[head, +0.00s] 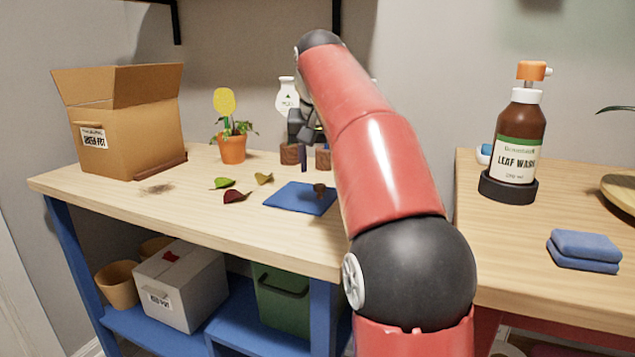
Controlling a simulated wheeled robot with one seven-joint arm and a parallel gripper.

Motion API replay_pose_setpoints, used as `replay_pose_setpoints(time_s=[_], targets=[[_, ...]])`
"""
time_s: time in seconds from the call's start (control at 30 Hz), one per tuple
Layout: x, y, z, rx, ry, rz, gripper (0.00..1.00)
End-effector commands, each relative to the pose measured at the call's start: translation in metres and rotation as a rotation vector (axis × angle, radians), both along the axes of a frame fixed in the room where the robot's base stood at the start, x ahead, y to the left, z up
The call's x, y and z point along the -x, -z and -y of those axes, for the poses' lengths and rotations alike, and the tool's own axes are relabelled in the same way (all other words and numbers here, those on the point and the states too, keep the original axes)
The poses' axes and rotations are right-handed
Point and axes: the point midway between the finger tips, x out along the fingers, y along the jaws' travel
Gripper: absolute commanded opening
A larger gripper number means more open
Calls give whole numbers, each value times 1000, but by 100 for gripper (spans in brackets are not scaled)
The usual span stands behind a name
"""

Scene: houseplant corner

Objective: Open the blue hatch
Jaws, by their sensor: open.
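The blue hatch (297,199) is a flat blue square panel on the wooden table top, left of my arm. It lies flat, level with the table. A small brown knob (320,189) stands up near its right side. My gripper (303,158) is above and behind the hatch, apart from the knob. It is open, with nothing seen between its fingers. My red arm hides part of the table to the right of the hatch.
A potted plant (232,148), a cardboard box (125,125) and a white bottle (287,98) stand behind. Brown pots (290,154) are near my gripper.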

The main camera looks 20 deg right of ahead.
Motion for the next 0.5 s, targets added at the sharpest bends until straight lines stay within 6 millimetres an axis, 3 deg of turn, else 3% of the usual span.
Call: replay_pose_setpoints(time_s=[0.03,0.2,0.5], targets=[[-3,12,1,0,0,-3,46],[-12,36,5,-1,0,-2,46],[-18,49,8,-1,0,0,46]])
